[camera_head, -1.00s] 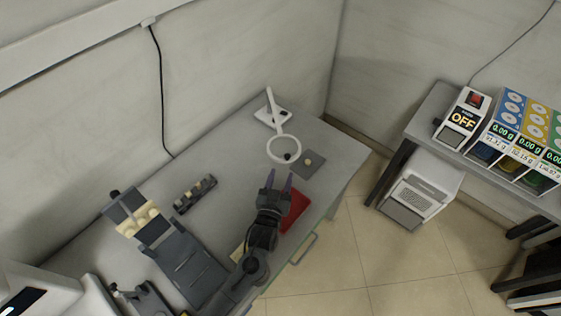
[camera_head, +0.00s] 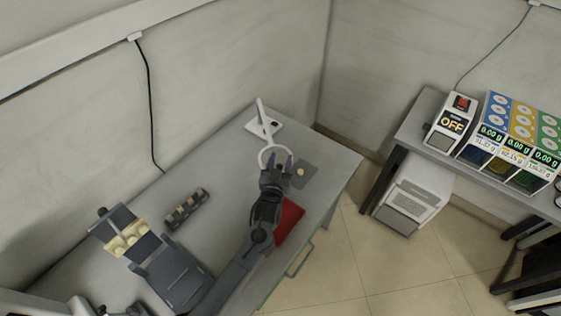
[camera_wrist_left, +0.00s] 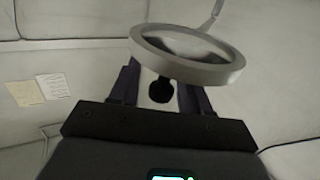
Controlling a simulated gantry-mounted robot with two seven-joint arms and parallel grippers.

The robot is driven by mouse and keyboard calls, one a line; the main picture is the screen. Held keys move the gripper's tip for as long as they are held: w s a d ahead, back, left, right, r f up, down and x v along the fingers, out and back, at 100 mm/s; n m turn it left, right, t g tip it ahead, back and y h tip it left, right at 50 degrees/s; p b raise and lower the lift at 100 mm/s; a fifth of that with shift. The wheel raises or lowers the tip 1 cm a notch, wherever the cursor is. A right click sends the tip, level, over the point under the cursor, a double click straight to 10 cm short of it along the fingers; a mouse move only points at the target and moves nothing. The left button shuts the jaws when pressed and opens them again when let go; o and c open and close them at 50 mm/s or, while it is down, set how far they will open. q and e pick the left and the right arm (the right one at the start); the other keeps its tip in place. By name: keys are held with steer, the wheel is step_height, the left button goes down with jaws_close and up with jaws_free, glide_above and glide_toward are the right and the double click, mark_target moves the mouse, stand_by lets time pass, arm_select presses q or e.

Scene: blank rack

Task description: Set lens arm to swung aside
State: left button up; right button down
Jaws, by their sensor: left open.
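The magnifier stands at the far end of the grey bench, with a white base (camera_head: 272,126) and a pale lens arm (camera_head: 262,112). Its lens ring (camera_head: 261,154) is partly hidden by my left gripper (camera_head: 278,160). That gripper is open at the near side of the ring. In the left wrist view the ring (camera_wrist_left: 228,73) spans above the open left gripper (camera_wrist_left: 162,82). A black knob (camera_wrist_left: 161,91) below the ring shows between the two fingers, with gaps at both sides. My right gripper is not in view.
A dark square pad (camera_head: 304,174) with a small tan piece lies right of the ring. A red tray (camera_head: 290,218) lies beside my left forearm. A dark rack (camera_head: 187,208) stands left on the bench. A side table (camera_head: 420,130) carries a box reading OFF.

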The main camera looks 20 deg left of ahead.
arm_select(q)
jaws_close()
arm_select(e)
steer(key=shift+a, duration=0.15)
